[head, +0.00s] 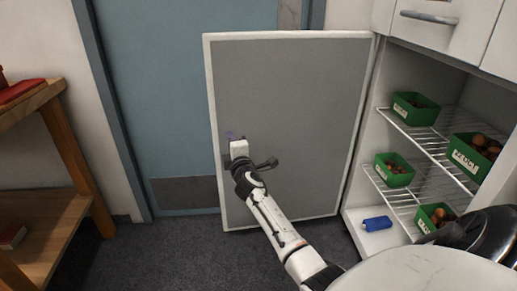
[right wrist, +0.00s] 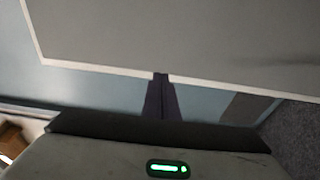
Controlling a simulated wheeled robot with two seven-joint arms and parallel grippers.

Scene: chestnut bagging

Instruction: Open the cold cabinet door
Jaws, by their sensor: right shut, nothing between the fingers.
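The cold cabinet door (head: 300,100) stands wide open, swung out to the left of the cabinet (head: 359,216). Its grey inner panel with a white rim faces me. My right gripper (head: 230,137) is shut and empty, in front of the door's inner face near its left, free edge. In the right wrist view the closed fingers (right wrist: 160,78) overlap the door's white rim (right wrist: 100,68); I cannot tell whether they touch it. The door's outer side and handle are hidden. My left gripper is out of view.
Wire shelves (head: 425,140) in the cabinet hold several green boxes of chestnuts, including one (head: 416,109) on the upper shelf. A blue object (head: 377,223) lies on the cabinet floor. A blue room door (head: 180,90) is behind; a wooden shelf unit (head: 50,225) stands left.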

